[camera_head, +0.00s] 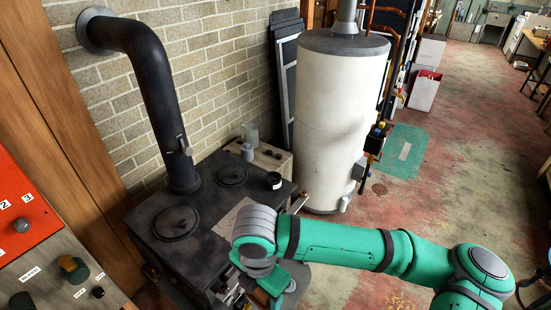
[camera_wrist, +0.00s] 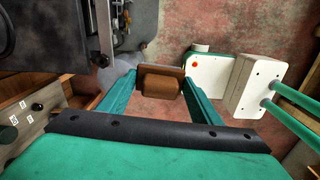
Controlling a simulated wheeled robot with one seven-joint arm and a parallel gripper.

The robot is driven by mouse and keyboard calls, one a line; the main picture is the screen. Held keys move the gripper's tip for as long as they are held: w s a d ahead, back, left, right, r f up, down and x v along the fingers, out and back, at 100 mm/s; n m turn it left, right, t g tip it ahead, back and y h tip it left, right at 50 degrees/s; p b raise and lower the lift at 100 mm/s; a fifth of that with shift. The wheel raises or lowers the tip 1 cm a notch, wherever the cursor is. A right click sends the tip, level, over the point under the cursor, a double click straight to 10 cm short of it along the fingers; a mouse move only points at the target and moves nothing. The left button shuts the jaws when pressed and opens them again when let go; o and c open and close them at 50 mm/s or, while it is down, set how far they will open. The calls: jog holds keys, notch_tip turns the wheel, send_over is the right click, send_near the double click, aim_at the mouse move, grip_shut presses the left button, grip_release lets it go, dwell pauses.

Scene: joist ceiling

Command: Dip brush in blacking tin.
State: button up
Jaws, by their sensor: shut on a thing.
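The brush shows as a brown wooden block (camera_wrist: 160,84) between the two green fingers of my gripper (camera_wrist: 159,80) in the wrist view. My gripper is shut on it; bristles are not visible. In the head view a bit of brown (camera_head: 260,297) shows at my gripper, mostly hidden by my arm. A small dark round tin (camera_head: 273,181), likely the blacking tin, stands upright on the right rear of the black stove top (camera_head: 205,208). My gripper is at the stove's front side, well apart from the tin.
The stove top has round lids and a black flue pipe (camera_head: 152,85). Behind it, a jar (camera_head: 250,133) and a grey container (camera_head: 247,152) stand on a wooden box. A white cylindrical tank (camera_head: 338,120) rises beyond the tin. Open floor (camera_head: 450,170) lies to the right.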

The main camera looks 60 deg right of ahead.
jog(key=w+a+f+m, duration=0.5)
jog(key=w+a+f, duration=0.1)
jog(key=f, duration=0.4)
jog(key=w+a+f+m, duration=0.6)
jog(key=w+f, duration=0.2)
jog(key=f, duration=0.3)
jog(key=w+a+f+m, duration=0.6)
jog(key=w+f, duration=0.2)
jog(key=f, duration=0.3)
jog(key=shift+a, duration=0.25)
jog(key=shift+w, duration=0.1)
